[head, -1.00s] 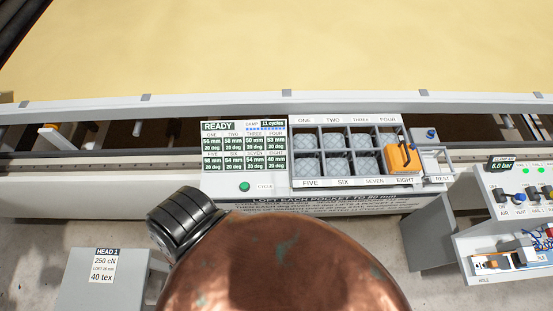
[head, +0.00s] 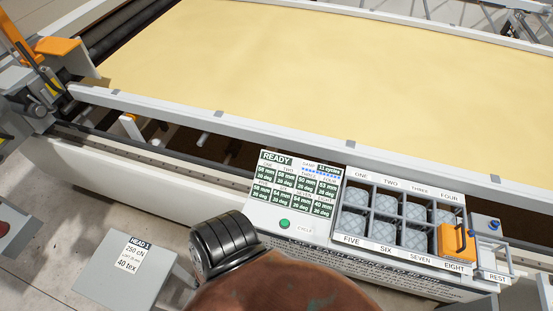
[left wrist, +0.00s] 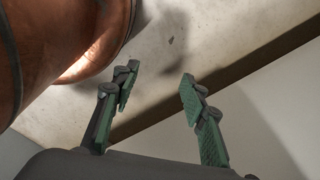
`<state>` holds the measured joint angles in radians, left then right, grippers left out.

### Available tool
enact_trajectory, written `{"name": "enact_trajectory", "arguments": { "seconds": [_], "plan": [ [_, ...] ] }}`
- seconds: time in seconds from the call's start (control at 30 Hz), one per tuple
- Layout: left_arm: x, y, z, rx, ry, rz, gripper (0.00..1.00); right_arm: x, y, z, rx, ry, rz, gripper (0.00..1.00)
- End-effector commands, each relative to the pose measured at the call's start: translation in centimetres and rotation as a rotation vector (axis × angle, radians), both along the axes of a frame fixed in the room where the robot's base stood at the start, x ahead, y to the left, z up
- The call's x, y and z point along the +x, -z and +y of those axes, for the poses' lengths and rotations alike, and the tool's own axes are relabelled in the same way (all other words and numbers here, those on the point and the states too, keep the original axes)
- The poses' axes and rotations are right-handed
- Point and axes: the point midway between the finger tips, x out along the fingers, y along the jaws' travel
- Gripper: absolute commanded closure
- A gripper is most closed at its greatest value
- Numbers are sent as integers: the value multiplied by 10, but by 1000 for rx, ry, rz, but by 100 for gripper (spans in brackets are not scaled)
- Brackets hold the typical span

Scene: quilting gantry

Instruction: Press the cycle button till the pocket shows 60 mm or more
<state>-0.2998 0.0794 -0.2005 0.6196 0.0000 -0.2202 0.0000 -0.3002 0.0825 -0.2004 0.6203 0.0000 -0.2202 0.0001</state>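The green cycle button (head: 285,224) sits below the readout panel (head: 297,185) on the machine's front. The panel shows READY and a line of cycles that seems to read 11. The pocket readings are small; EIGHT seems to show 40 mm and 20 deg, the others in the fifties. To the right is the pocket tray (head: 342,207) with quilted pads, labelled ONE to EIGHT. An orange block (head: 456,243) stands at pocket EIGHT. My left gripper (left wrist: 158,88) is open and empty in the left wrist view, with floor beyond it. My right gripper does not show.
A grey HEAD 1 box (head: 135,270) stands at the lower left. A small REST bracket (head: 495,265) is right of the tray. A blue-knobbed block (head: 487,224) sits behind it. A yellow fabric bed (head: 330,80) stretches behind the white rail.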

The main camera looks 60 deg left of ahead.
Motion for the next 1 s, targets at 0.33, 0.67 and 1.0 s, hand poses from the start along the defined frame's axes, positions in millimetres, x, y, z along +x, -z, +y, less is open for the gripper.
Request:
{"name": "enact_trajectory", "arguments": {
  "seconds": [0.33,0.67,1.0],
  "plan": [
    [0,0,0,0,0,0,72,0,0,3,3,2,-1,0],
    [0,0,0,0,-1,0,94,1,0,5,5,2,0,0],
    [0,0,0,0,-1,0,100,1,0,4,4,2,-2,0]
  ]
}}
